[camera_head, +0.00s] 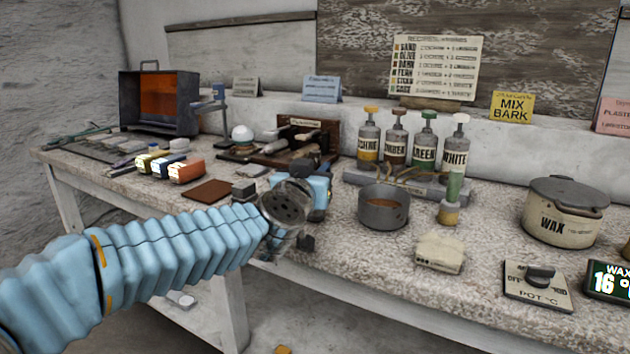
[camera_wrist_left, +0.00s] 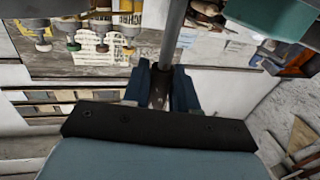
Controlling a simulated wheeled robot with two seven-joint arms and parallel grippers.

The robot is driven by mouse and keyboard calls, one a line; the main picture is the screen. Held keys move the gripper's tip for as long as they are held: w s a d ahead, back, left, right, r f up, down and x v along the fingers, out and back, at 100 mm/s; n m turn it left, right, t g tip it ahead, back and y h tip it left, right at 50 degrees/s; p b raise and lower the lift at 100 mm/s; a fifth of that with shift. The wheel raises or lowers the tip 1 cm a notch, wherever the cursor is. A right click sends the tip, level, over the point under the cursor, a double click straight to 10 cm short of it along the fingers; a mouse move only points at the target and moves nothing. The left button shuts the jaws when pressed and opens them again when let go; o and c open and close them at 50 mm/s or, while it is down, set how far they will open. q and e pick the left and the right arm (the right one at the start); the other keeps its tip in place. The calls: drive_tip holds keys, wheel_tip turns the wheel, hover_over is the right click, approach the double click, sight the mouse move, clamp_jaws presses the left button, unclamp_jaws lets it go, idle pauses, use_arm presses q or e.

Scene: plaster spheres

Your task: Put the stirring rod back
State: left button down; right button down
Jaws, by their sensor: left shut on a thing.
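In the left wrist view, my left gripper (camera_wrist_left: 170,92) is shut on the stirring rod (camera_wrist_left: 174,35). The rod is a thin grey shaft with a brown part between the dark blue fingers, and it runs away toward the top edge. In the head view, my left gripper (camera_head: 318,190) is over the front of the bench, left of the grey pot (camera_head: 384,214). My wrist hides part of it, and I cannot make out the rod there. A dark wooden rack (camera_head: 326,130) with a small label and several tools stands behind the gripper. My right gripper is not in view.
Several labelled bottles (camera_head: 397,145) stand on a grey base behind the pot. A lidded wax pot (camera_head: 563,212), a knob plate (camera_head: 538,284) and a pale block (camera_head: 440,251) are at right. Coloured blocks (camera_head: 186,170) and a dark box (camera_head: 158,103) are at left.

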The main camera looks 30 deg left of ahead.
use_arm(q)
drive_tip(key=shift+f, duration=0.15)
drive_tip(key=c, duration=0.9)
unclamp_jaws()
drive_tip(key=shift+s+r, duration=0.2)
drive_tip(key=s, duration=0.3)
drive_tip(key=s+d, duration=0.1)
drive_tip(key=s, duration=0.3)
drive_tip(key=s+d+p, duration=0.1)
drive_tip(key=s, duration=0.3)
drive_tip(key=shift+s+d, duration=0.2)
drive_tip(key=shift+d, duration=0.05)
